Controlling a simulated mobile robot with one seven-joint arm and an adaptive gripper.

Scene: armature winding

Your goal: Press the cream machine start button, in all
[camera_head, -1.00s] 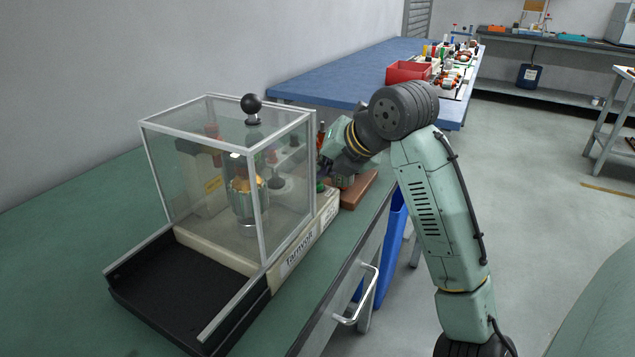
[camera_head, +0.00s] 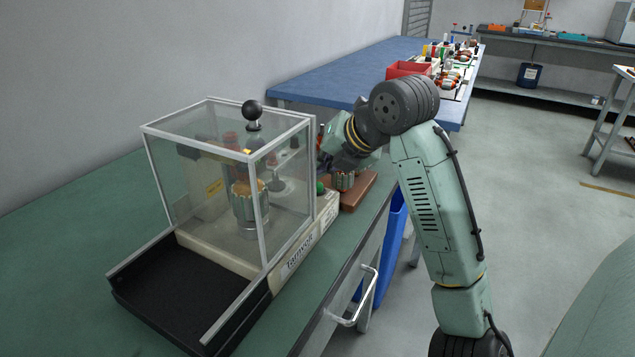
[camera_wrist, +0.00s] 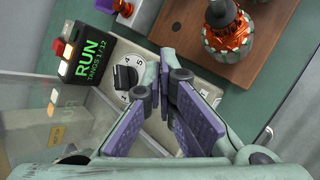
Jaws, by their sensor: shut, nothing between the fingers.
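The cream winding machine (camera_head: 297,259) stands on the green bench, with a clear guard box over its front. A green button (camera_head: 320,187) shows on its right side in the head view, just below my gripper (camera_head: 328,163). In the wrist view my gripper (camera_wrist: 165,80) is shut and empty, its fingertips together over the cream panel. The green button is not seen there; the fingers may hide it. A black numbered dial (camera_wrist: 125,75) lies left of the fingertips. The display (camera_wrist: 92,57) reads "RUN, TANGS 1/12".
A wooden block (camera_head: 358,191) with a copper-wound armature (camera_head: 343,180) sits right beside the machine, close to my gripper. The clear guard (camera_head: 285,190) stands to the left. A blue bench (camera_head: 340,75) with a red bin (camera_head: 408,70) is behind.

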